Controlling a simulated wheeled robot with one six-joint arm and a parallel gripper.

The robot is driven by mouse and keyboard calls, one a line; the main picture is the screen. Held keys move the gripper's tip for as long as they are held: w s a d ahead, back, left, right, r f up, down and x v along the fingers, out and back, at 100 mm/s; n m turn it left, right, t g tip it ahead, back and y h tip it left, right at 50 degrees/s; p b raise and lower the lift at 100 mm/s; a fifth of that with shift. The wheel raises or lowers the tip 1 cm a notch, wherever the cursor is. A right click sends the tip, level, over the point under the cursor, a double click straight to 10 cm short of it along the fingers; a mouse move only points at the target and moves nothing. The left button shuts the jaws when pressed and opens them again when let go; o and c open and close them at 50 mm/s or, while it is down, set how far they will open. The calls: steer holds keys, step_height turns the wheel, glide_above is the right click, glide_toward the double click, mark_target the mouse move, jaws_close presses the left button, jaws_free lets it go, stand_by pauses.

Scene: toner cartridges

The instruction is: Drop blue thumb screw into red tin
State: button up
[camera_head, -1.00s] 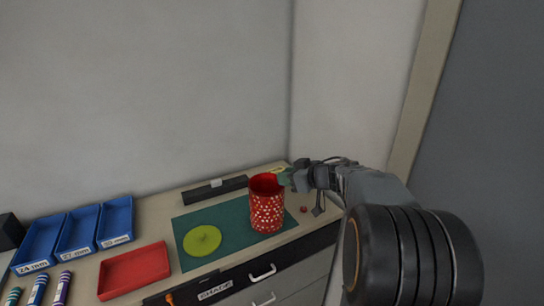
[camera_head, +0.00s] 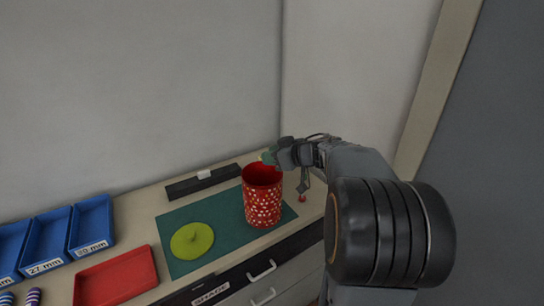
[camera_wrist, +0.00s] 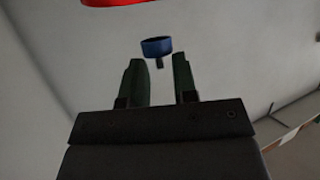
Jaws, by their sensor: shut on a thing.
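The red tin (camera_head: 262,205), a cylinder with a white pattern and an open top, stands upright on the green mat. My gripper (camera_head: 268,158) is at the height of the tin's rim or above it, at its back right edge. In the wrist view the blue thumb screw (camera_wrist: 157,46) shows between the green fingertips of my gripper (camera_wrist: 160,68), which is shut on it. A red curved edge, apparently the tin (camera_wrist: 122,2), shows at the top of that view. The screw cannot be made out in the head view.
A yellow-green disc (camera_head: 192,240) lies on the green mat (camera_head: 225,232) left of the tin. A black bar (camera_head: 205,182) lies behind the mat. A red tray (camera_head: 115,277) and blue bins (camera_head: 92,224) stand at the left. A small red thing (camera_head: 302,198) lies right of the tin.

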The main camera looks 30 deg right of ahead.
step_height(320, 180, down, 3)
steer(key=b, duration=0.3)
steer(key=shift+f, duration=0.2)
steer(key=o, duration=1)
steer(key=shift+c, duration=0.2)
steer(key=v, duration=1.3)
steer(key=shift+s+d, duration=0.2)
steer(key=shift+s, duration=0.15)
steer(key=shift+r, duration=0.1)
